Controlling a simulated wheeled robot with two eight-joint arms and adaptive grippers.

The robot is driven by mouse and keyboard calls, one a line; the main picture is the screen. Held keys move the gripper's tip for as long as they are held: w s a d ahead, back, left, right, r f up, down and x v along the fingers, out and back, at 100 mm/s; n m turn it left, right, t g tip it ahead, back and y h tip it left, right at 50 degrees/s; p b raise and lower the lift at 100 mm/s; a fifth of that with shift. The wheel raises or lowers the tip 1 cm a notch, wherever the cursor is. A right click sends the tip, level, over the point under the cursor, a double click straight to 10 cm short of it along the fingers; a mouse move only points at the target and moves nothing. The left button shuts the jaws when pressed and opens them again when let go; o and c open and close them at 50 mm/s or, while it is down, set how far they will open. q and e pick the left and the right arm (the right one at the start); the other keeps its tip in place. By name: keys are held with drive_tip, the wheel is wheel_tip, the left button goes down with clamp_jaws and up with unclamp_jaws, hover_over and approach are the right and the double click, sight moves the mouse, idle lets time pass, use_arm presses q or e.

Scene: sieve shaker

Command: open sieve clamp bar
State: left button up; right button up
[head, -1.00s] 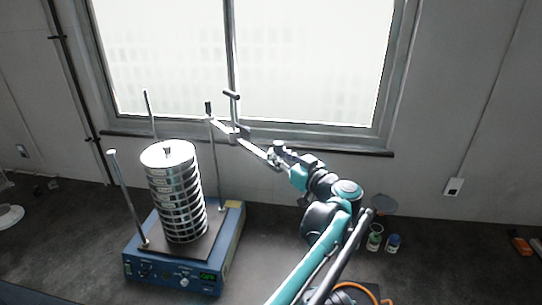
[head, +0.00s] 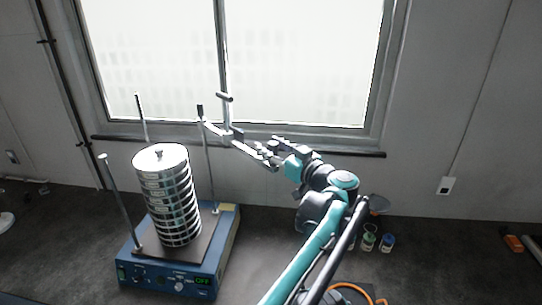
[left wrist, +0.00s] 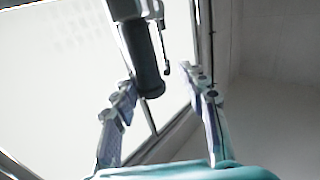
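The clamp bar (head: 215,127) is on top of the right rear post. It points right, away from the sieve stack (head: 173,195), with nothing above the stack's lid. A T-handled screw (head: 225,112) stands up from the bar. My left gripper (head: 257,150) is at the bar's right end, coming from the right. In the left wrist view its two fingers (left wrist: 165,105) are spread apart, with a dark cylindrical grip (left wrist: 148,65) beyond and between them. Neither finger visibly touches it. My right gripper is not in view.
The blue shaker base (head: 175,270) has a lit display and carries upright posts (head: 122,205) around the stack. Small jars (head: 369,238) stand right of my arm. The window (head: 300,65) and wall are close behind. The bench at right is mostly clear.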

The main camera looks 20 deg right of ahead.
use_arm(q)
wheel_tip(320, 180, up, 7)
drive_tip(key=shift+s+d, duration=0.1)
drive_tip(key=shift+s, duration=0.05)
idle(0.4)
drive_tip(key=w+a+r+m+t+h+b, duration=0.2)
drive_tip(key=w+a+m+t+h+b, duration=0.15)
drive_tip(key=a+h+b, duration=0.4)
drive_tip(key=s+a+f+m+h+b, duration=0.3)
drive_tip(key=a+f, duration=0.2)
drive_tip(key=a, duration=0.2)
drive_tip(key=s+a+f+n+g+y+b, duration=0.1)
drive_tip(key=s+a+f+g+b, duration=0.2)
drive_tip(key=s+a+f, duration=0.6)
drive_tip(key=s+a+f+n+g+y+b, duration=0.1)
drive_tip(key=s+a+f+g+b, duration=0.3)
drive_tip(key=f, duration=2.1)
drive_tip(key=s+a+f+n+g+y+b, duration=0.1)
drive_tip(key=s+a+f+g+y+b, duration=0.2)
drive_tip(key=s+a+f, duration=1.2)
wheel_tip(320, 180, down, 2)
drive_tip(key=s+g+b, duration=0.1)
drive_tip(key=g, duration=0.2)
drive_tip(key=shift+a+f+g, duration=0.2)
drive_tip(key=shift+f+g, duration=0.05)
drive_tip(key=shift+g, duration=0.1)
